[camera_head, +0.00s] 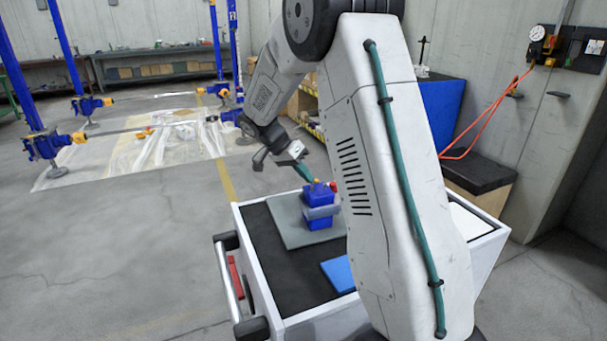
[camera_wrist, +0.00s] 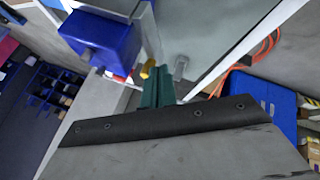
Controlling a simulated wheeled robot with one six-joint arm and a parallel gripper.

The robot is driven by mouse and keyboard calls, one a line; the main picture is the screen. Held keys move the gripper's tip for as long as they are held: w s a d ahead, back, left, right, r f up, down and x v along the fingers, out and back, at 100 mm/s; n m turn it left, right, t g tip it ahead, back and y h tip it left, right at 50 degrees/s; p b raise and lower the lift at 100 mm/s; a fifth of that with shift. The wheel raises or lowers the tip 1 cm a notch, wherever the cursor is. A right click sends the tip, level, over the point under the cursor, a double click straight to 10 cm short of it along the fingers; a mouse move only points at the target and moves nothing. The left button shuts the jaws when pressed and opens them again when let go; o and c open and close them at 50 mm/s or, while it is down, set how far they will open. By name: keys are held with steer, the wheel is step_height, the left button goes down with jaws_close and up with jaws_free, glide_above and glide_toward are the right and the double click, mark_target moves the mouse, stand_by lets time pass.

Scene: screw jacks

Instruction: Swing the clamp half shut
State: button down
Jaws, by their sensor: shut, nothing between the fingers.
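The clamp is a blue block (camera_head: 319,221) with a grey band around its middle, standing upright on a grey plate on the cart. A small yellow part (camera_head: 317,182) and a red part (camera_head: 333,187) sit at its top. My gripper (camera_head: 311,180) has teal fingers, shut and empty, pointing down at the top of the block. In the wrist view the blue block (camera_wrist: 100,38) is at upper left, and the yellow part (camera_wrist: 148,68) is close beside the shut fingertips (camera_wrist: 160,72). I cannot tell whether they touch. My arm hides part of the cart.
The cart (camera_head: 262,262) has a dark top, a grey plate (camera_head: 284,222) and a blue pad (camera_head: 339,272). Blue jack posts (camera_head: 45,146) stand at the left on the floor. An orange hose (camera_head: 487,118) hangs on the right wall. Open floor lies left of the cart.

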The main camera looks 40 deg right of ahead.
steer(key=shift+s+d+m+g+y, duration=0.2)
steer(key=shift+s+m+g+y, duration=0.2)
steer(key=shift+m, duration=0.45)
steer(key=shift+s+d+m+g+y, duration=0.15)
steer(key=shift+s+m+g+y, duration=0.25)
steer(key=shift+m, duration=0.45)
steer(key=v, duration=0.8)
